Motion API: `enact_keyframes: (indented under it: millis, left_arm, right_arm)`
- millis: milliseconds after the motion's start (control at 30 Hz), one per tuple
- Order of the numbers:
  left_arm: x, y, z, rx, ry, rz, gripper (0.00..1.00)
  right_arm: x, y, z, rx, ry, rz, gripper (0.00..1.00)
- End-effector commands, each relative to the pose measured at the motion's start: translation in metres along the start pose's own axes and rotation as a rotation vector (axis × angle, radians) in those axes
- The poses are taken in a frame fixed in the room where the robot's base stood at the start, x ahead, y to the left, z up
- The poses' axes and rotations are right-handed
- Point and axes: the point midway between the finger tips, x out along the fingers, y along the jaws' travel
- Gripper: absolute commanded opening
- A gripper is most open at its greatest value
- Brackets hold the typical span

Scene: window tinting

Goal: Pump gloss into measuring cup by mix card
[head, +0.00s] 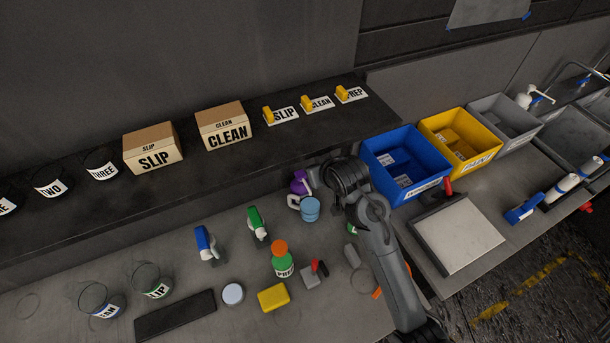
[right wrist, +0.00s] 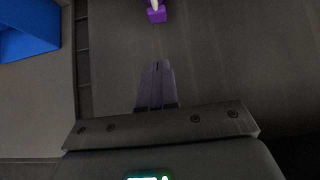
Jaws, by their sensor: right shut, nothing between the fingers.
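My right arm reaches up past the bench in the head view. Its gripper (head: 314,178) is close to a purple bottle (head: 298,183) with a white part, partly hidden. In the right wrist view the gripper (right wrist: 157,68) is shut and empty, and the purple bottle (right wrist: 155,14) stands apart, ahead of the fingertips. Two clear cups, labelled SLIP (head: 152,281) and apparently CLEAN (head: 98,300), stand at the bench's left. Beside the purple bottle is a light blue container (head: 310,210). I cannot identify the mix card; a sheet (head: 487,10) hangs on the wall. My left gripper is out of view.
Blue (head: 236,249) and green (head: 257,224) spray bottles, an orange-topped PREP bottle (head: 283,266) and a yellow block (head: 273,297) crowd the bench. The shelf holds boxes (head: 154,147) and labelled cards. A blue bin (head: 403,165) stands right of my arm.

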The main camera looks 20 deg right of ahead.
Motion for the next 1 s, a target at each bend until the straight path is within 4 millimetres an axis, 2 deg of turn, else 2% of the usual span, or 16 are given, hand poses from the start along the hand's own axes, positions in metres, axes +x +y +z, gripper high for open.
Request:
enact_keyframes:
  millis: [267,767,1000]
  left_arm:
    - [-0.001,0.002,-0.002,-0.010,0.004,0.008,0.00]
    - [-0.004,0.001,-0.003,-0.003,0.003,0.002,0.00]
    - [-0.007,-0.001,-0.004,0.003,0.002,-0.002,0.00]
  right_arm:
    - [0.015,0.000,0.001,-0.001,-0.003,0.000,0.00]
    - [0.099,0.001,0.000,0.000,-0.003,0.001,0.00]
    - [0.120,0.000,0.021,-0.001,-0.003,0.000,0.00]
